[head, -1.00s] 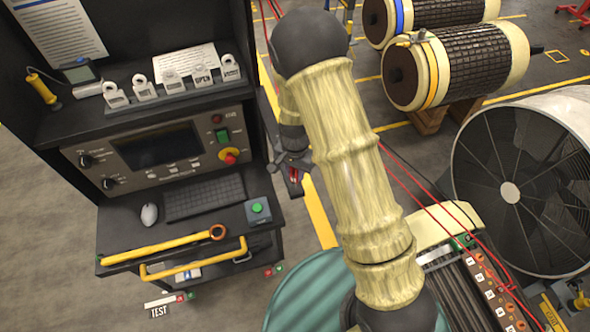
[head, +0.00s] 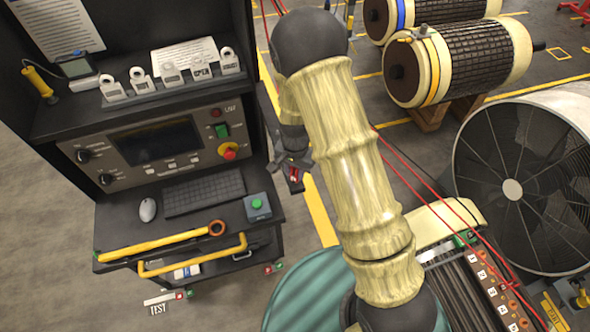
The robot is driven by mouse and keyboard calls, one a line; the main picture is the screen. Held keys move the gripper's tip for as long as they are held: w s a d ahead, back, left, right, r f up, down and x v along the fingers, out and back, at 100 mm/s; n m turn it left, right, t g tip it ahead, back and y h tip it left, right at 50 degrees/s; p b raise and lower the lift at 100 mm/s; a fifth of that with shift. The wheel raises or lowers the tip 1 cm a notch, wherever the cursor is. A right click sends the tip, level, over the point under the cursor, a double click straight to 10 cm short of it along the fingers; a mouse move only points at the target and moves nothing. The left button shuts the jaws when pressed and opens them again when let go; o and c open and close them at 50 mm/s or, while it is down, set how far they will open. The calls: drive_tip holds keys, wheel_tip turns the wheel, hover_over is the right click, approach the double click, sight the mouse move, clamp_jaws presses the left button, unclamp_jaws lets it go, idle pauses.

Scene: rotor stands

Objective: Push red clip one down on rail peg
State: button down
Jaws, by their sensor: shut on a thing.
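My gripper (head: 292,169) is beside the right edge of the dark console, partly behind my padded arm. It is shut on a small red clip (head: 294,176), of which only a little red shows between and below the fingers. The peg itself is hidden or too small to make out. I cannot tell whether the clip touches the peg.
The console desk holds a keyboard (head: 204,192), a mouse (head: 147,209) and a green-button box (head: 257,206). Red cables (head: 432,194) run on the right, near a large fan (head: 520,185). Rotors (head: 460,62) stand at the back right. A yellow floor line (head: 320,212) lies beside the rail.

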drive_tip(key=shift+f, duration=0.45)
drive_tip(key=c, duration=1.1)
unclamp_jaws()
drive_tip(key=shift+r, duration=0.15)
wheel_tip(320, 180, up, 17)
drive_tip(key=b, duration=0.4)
drive_tip(key=shift+r, duration=0.1)
drive_tip(key=s+d+f+n+t+b, duration=0.1)
drive_tip(key=s+d+n, duration=0.4)
drive_tip(key=s+d, duration=0.7)
drive_tip(key=shift+s+d+f+n+t, duration=0.25)
drive_tip(key=shift+d+f+n+t, duration=0.15)
drive_tip(key=shift+d+t, duration=0.4)
